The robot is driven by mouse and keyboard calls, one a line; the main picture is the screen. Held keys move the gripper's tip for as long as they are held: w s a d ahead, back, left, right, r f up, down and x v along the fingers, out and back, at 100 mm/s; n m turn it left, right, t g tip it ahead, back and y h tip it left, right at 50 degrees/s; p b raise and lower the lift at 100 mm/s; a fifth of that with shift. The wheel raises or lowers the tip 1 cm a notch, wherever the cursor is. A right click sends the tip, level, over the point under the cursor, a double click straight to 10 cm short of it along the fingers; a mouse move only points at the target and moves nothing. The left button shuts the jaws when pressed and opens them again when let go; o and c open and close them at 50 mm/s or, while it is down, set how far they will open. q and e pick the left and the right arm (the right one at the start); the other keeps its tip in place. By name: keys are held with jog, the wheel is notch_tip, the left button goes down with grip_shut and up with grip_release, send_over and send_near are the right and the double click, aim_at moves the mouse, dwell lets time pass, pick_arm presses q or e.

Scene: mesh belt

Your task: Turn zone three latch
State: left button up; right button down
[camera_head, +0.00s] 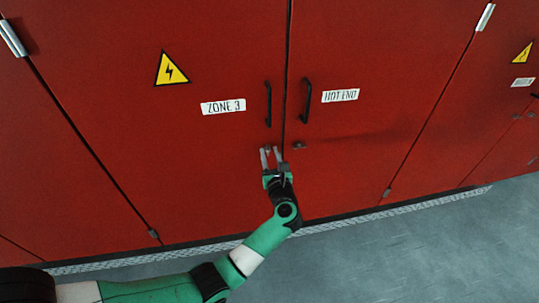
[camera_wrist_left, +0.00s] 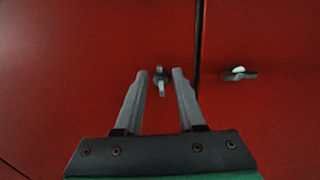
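The zone three latch shows in the left wrist view (camera_wrist_left: 161,80) as a small metal turn-knob on the red door labelled "ZONE 3" (camera_head: 223,107). Its lever stands upright. My left gripper (camera_head: 271,150) is open, and its fingertips point at the door below the black handle. In the left wrist view the two fingers (camera_wrist_left: 160,73) lie on either side of the latch, with gaps to both. I cannot tell how deep they reach. In the head view the latch is mostly hidden between the fingers. My right gripper is not in view.
A second latch (camera_wrist_left: 239,73), its lever lying sideways, is on the "HOT END" door (camera_head: 340,96) to the right. Black handles (camera_head: 268,104) and (camera_head: 306,101) flank the door seam above. Grey floor (camera_head: 400,255) is clear in front of the cabinet.

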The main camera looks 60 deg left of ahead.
pick_arm(q)
jog(key=shift+w+a, duration=0.1)
jog(key=shift+a, duration=0.25)
grip_shut()
jog(key=shift+f, duration=0.1)
